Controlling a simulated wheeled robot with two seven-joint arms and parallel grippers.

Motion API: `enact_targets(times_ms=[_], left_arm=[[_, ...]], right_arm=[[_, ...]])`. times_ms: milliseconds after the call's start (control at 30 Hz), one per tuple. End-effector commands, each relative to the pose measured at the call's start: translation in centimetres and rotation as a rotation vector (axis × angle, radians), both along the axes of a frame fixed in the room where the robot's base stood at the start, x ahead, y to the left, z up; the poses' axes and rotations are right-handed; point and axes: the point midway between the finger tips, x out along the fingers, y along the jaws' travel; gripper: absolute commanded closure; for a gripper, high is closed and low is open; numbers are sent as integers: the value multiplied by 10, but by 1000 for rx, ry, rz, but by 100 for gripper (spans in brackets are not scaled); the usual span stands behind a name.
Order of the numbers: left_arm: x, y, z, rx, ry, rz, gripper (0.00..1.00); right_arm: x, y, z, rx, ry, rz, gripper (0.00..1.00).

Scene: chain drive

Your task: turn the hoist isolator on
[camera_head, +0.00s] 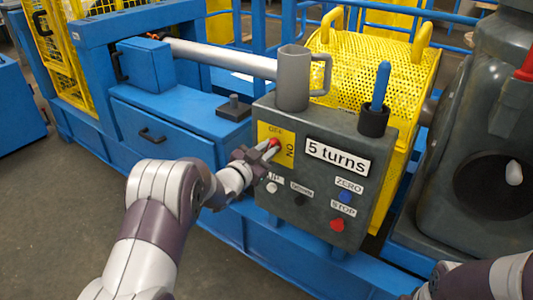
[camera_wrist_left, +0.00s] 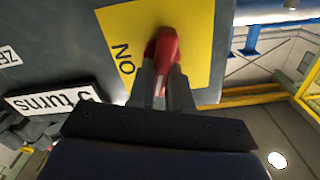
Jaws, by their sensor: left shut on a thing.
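The hoist isolator is a red handle (camera_head: 274,142) on a yellow plate (camera_head: 265,131) at the left of the grey control box (camera_head: 380,205). The plate carries an OFF label above the handle and an ON label at its right. My left gripper (camera_head: 267,150) is shut on the red handle. In the left wrist view the red handle (camera_wrist_left: 165,47) sits between the fingers (camera_wrist_left: 162,80), with the yellow plate (camera_wrist_left: 197,35) behind it and ON beside it. The fingers hide part of the handle, so I cannot tell its exact setting. My right gripper is out of view.
A display (camera_head: 337,157) reads "5 turns". Below are a white button (camera_head: 272,187), a dark button (camera_head: 300,199), a blue button (camera_head: 345,196) and a red stop button (camera_head: 337,225). A grey mug (camera_head: 292,82) and a cup with a blue-handled tool (camera_head: 373,120) stand on the box.

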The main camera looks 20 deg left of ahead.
Motion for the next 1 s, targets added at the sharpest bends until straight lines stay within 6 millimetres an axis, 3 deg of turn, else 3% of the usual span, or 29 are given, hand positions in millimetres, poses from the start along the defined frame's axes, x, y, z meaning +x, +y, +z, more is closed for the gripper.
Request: enact_targets(times_ms=[1000], left_arm=[[-2, -7, -9, 891, -332, 3, 100]], right_arm=[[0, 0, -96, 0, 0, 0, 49]])
